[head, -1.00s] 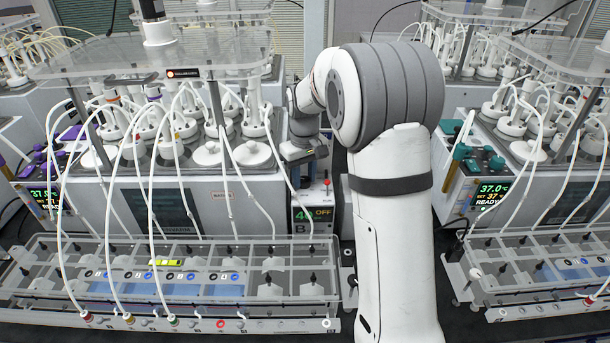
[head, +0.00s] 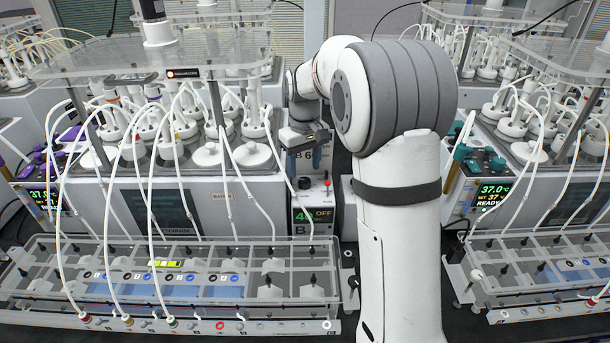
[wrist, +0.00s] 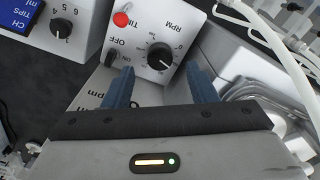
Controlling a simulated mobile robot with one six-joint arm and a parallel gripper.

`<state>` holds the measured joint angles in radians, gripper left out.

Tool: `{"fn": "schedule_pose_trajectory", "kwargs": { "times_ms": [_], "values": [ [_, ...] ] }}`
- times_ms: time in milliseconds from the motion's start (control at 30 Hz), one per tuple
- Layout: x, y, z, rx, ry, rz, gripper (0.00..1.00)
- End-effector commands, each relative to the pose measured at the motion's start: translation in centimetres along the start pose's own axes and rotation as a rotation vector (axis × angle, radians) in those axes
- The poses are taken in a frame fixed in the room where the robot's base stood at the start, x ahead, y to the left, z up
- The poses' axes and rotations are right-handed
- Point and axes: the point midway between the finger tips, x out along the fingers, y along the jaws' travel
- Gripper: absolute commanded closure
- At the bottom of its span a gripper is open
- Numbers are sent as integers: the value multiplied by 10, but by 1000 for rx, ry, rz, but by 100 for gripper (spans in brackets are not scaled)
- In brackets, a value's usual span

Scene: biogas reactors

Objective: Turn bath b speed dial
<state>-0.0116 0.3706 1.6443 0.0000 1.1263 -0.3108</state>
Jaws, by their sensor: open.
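The speed dial (wrist: 160,57), a round black knob with a white mark, sits on a light panel labelled RPM in the wrist view. A red knob (wrist: 121,19) and an ON/OFF switch (wrist: 110,60) are beside it. My gripper (wrist: 162,86) is open and empty, its two blue fingers pointing toward the panel on either side of the dial's line, apart from the dial. In the head view my gripper (head: 304,138) hangs above the control unit marked B (head: 300,229), whose display reads OFF. A black knob (head: 304,183) shows on top of that unit.
A clear-lidded rack (head: 170,310) with white tubes stands in front at left. The reactor bath (head: 240,200) is left of the unit. A second knob box with a blue label (wrist: 20,14) is at the wrist view's upper left. Coiled white cable (wrist: 262,82) lies at right.

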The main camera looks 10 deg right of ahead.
Motion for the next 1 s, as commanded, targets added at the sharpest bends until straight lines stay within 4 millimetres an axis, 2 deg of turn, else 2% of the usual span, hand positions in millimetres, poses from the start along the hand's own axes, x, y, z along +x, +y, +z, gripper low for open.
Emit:
{"fn": "schedule_pose_trajectory", "kwargs": {
  "times_ms": [100, 300, 567, 700, 867, 1000],
  "values": [
    [-20, 0, 0, 0, 3, 1, 48],
    [-37, 0, 0, 0, 1, 0, 48],
    [-39, 0, 0, 0, 0, 0, 48],
    [-41, -1, 4, 4, 4, 1, 59],
    [-53, -8, 28, 31, 30, 9, 60],
    [-66, -21, 69, 78, 71, 21, 60]
  ]
}}
